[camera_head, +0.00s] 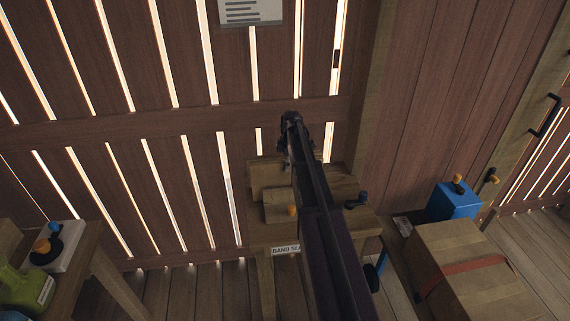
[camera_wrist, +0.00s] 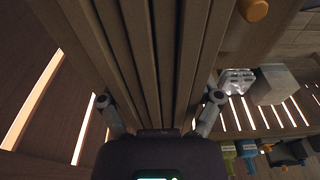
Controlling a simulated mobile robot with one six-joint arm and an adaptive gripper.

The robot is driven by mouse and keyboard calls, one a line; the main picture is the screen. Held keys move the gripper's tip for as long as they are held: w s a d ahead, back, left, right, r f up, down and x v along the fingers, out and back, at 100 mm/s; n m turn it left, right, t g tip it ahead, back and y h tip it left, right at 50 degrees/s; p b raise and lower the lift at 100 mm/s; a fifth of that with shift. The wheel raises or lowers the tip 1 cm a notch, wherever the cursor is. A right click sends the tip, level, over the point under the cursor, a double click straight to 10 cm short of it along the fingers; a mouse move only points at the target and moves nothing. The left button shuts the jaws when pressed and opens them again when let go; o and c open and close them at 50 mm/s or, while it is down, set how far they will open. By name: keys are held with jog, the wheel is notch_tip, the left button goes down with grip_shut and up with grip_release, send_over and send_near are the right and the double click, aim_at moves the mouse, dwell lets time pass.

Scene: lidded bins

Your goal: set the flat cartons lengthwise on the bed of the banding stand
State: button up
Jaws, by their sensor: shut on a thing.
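The banding stand (camera_head: 348,222) is a wooden stand in the middle of the head view, with a partly cut-off "BAND SE" label (camera_head: 285,249) on its front. Blocky tan wooden parts (camera_head: 268,178) rise on its left, and my arm covers much of its bed. In the wrist view my gripper (camera_wrist: 162,108) has a finger on each side of several flat tan cartons (camera_wrist: 150,60), seen as long parallel strips, and is shut on them. The cartons run away from the palm. I cannot tell whether they touch the bed. The head view does not show the fingertips clearly.
A large carton (camera_head: 465,275) with a red band and a blue box (camera_head: 453,202) stand at right. A bench (camera_head: 85,245) at left holds a white box (camera_head: 60,256) and a green jug (camera_head: 22,286). A slatted wall (camera_head: 120,190) closes the back.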

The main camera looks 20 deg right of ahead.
jog(key=shift+f, duration=0.1)
jog(key=o, duration=1.1)
